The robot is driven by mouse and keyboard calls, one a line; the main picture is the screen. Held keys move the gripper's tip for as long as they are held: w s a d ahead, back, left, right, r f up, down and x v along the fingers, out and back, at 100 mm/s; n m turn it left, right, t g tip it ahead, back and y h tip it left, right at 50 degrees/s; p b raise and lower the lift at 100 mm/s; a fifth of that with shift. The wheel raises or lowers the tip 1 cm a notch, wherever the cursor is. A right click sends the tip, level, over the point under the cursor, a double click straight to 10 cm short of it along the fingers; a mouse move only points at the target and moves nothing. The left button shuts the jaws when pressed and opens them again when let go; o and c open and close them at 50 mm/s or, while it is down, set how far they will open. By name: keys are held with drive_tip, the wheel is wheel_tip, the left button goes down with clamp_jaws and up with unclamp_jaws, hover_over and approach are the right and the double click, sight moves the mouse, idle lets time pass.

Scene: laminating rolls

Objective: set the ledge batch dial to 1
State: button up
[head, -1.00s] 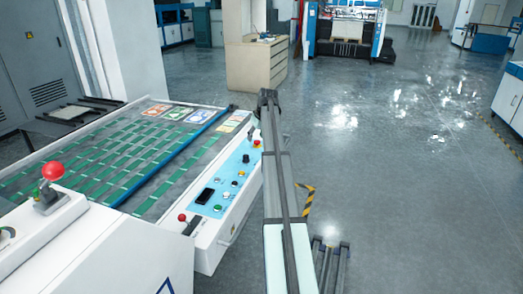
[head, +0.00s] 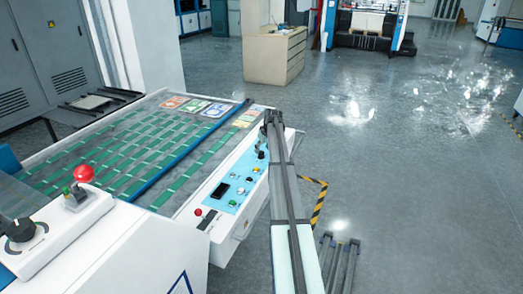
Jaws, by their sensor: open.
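I cannot tell which dial is the ledge batch dial. My gripper (head: 264,142) is at the far end of my arm, over the panel's far end, apparently open and empty; its fingertips are indistinct.
The machine bed (head: 130,150) with green strips, colored cards and a blue bar (head: 200,142) lies left of the panel. A red knob (head: 198,212) marks the panel's near end. Grey cabinets (head: 40,60) stand at the back left. Open floor lies to the right.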

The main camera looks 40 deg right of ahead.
sight(261, 152)
drive_tip(key=shift+p+x, duration=0.3)
drive_tip(key=shift+x, duration=1.4)
clamp_jaws()
drive_tip(key=shift+m+b, duration=0.3)
drive_tip(key=shift+m, duration=0.1)
drive_tip(key=m+h+b, duration=0.1)
drive_tip(key=m+b, duration=0.1)
drive_tip(key=m, duration=0.1)
drive_tip(key=shift+a+f+h, duration=0.1)
drive_tip(key=shift+h, duration=0.2)
drive_tip(key=shift+m+g+h+b, duration=0.6)
drive_tip(key=shift+m+b, duration=0.4)
drive_tip(key=shift+m, duration=1)
